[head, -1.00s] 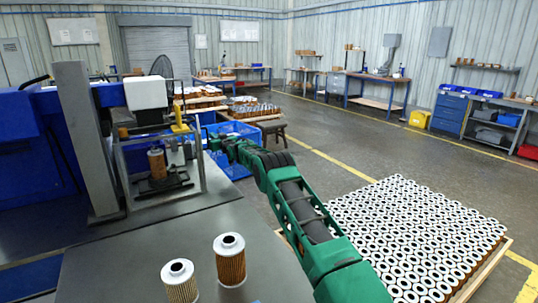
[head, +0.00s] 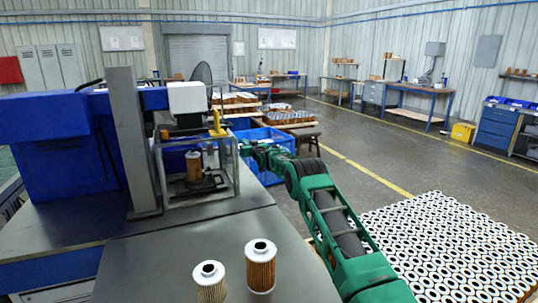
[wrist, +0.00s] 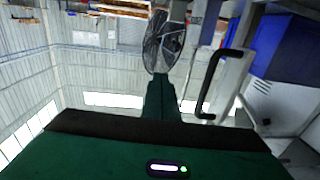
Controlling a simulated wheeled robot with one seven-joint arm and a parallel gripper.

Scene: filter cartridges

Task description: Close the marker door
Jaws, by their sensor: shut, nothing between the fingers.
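The marker (head: 190,100) stands on the bench at left, with a white head above a framed guard (head: 238,178). A brown-sided filter cartridge (head: 194,166) stands upright inside the guard. In the wrist view a black door handle (wrist: 211,84) on a pale frame is to the right of my gripper (wrist: 161,82), apart from it in the picture. My gripper is shut and empty. In the head view my gripper (head: 246,148) is just right of the guard; contact cannot be told. How far the door stands open is unclear.
Two filter cartridges, one pale (head: 210,284) and one brown (head: 261,268), stand on the near bench. A blue crate (head: 270,138) is behind my gripper. A pallet of many cartridges (head: 450,245) lies at right. A fan (wrist: 164,42) shows beyond my gripper.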

